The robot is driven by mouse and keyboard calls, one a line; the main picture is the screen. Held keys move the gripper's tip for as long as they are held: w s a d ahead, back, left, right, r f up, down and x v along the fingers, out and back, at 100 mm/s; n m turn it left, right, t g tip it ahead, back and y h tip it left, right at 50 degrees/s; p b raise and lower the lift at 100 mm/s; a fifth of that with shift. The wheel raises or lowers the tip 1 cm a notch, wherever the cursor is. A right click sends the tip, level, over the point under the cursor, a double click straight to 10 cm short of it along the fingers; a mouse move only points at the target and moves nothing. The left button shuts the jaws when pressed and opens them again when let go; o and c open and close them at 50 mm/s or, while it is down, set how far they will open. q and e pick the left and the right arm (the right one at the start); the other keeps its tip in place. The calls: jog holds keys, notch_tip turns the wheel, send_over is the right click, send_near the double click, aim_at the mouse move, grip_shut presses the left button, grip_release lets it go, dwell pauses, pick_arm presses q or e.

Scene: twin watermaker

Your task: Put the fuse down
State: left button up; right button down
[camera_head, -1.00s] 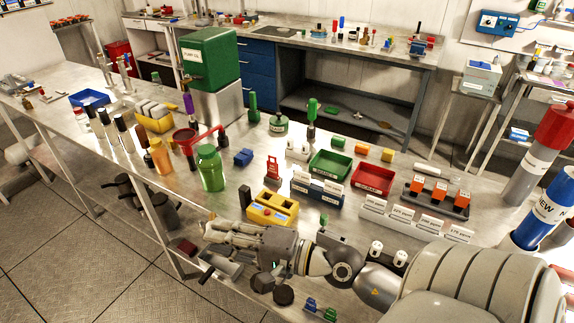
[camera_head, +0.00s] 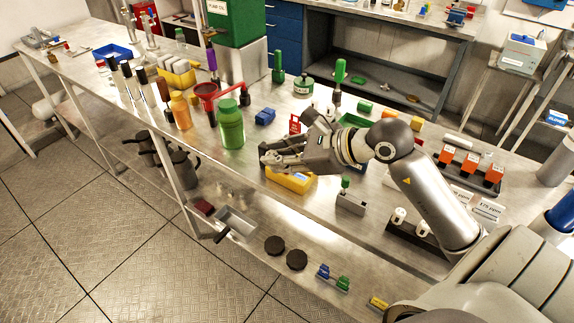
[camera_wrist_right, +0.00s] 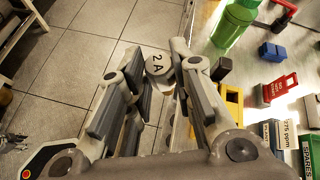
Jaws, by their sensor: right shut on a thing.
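The fuse (camera_wrist_right: 157,64) is a small pale piece marked "2 A", held between the fingertips of my right gripper (camera_wrist_right: 158,75) in the right wrist view. In the head view the right gripper (camera_head: 267,157) is at the front edge of the bench, by the yellow box (camera_head: 291,181), and partly covers that box. I cannot make out the fuse there. In the wrist view floor tiles show behind the fuse, and the yellow box (camera_wrist_right: 232,104) lies just right of the fingers. My left gripper is out of view.
A green bottle (camera_head: 231,126) stands left of the gripper on the steel bench (camera_head: 255,137). A blue block (camera_head: 265,117) and a red tag (camera_head: 295,124) are behind it. A grey holder with a green-topped piece (camera_head: 350,201) is to the right. A lower shelf (camera_head: 325,262) runs below.

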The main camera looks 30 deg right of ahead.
jog(key=w+d+f+m+p, duration=0.1)
jog(key=w+d+f+m, duration=0.1)
jog(key=w+d, duration=0.1)
jog(key=w+d+f+m+h, duration=0.1)
jog(key=w+d+f, duration=0.2)
jog(key=w+d, duration=0.1)
jog(key=w+d+f+m+p, duration=0.1)
jog(key=w+d+f+m, duration=0.1)
jog(key=w+d, duration=0.2)
jog(key=shift+w+d+f+m+t+h+p, duration=0.1)
jog(key=shift+w+f+m+t+h+p, duration=0.2)
jog(key=shift+w+f+h, duration=0.15)
jog(key=shift+w+d+f, duration=0.2)
jog(key=shift+w+f, duration=0.2)
jog(key=shift+f, duration=0.15)
notch_tip(320, 180, down, 2)
jog(key=shift+f+p, duration=0.1)
jog(key=shift+p, duration=0.6)
jog(key=shift+f, duration=0.45)
